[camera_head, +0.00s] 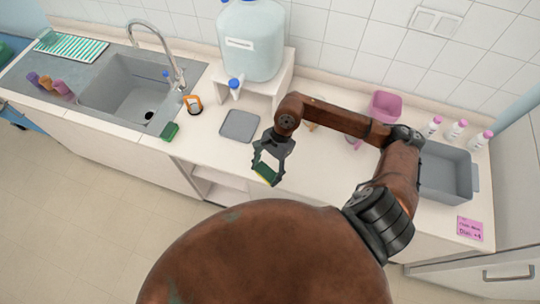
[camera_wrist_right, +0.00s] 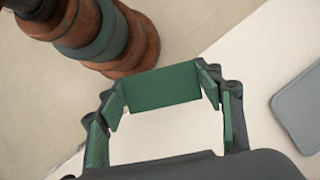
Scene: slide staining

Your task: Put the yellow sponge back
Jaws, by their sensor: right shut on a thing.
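The sponge (camera_head: 266,174) is in my right gripper (camera_head: 268,165), above the front edge of the counter. It shows a dark green face and a thin yellow edge in the head view. In the right wrist view its green face (camera_wrist_right: 150,87) spans the gap between the two fingertips (camera_wrist_right: 160,90). The right gripper is shut on it. A second, green sponge (camera_head: 169,131) lies on the counter beside the sink's front right corner. My left gripper is not in view.
A grey mat (camera_head: 240,125) lies left of the gripper; the sink (camera_head: 120,90) is further left. A water tank (camera_head: 252,45) on a white stand (camera_head: 275,85) is behind. A grey tub (camera_head: 447,172), pink bin (camera_head: 385,106) and several bottles (camera_head: 456,131) are right.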

